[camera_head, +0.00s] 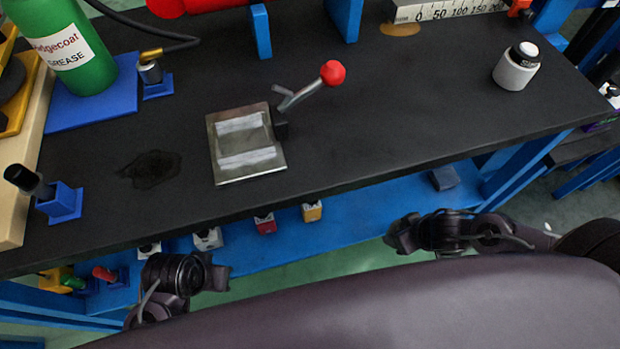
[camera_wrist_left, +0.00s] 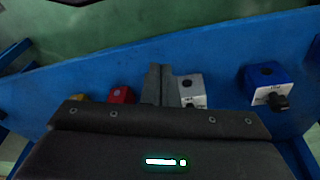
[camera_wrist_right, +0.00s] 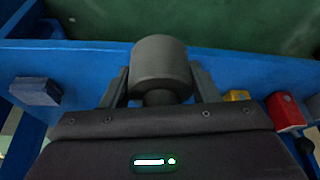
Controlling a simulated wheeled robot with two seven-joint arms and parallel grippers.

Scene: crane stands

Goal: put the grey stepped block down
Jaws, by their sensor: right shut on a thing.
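The grey stepped block (camera_wrist_right: 161,66) shows in the right wrist view as a wide round part above a narrower neck. My right gripper (camera_wrist_right: 161,90) is shut on it, one finger on each side of the neck. In the head view my right gripper (camera_head: 402,236) is low, in front of the black bench top, near the lower blue shelf; the block cannot be made out clearly there. My left gripper (camera_wrist_left: 161,84) is shut and empty, its fingers together. In the head view it is at the lower left (camera_head: 216,274), in front of the bench.
The black bench top (camera_head: 400,120) holds a metal plate (camera_head: 246,173) with a red-knobbed lever (camera_head: 333,73), a white-grey canister (camera_head: 516,67) and a green bottle (camera_head: 62,45). Its middle right is clear. The lower blue shelf (camera_head: 350,216) carries small boxes and a blue-grey block (camera_head: 443,177).

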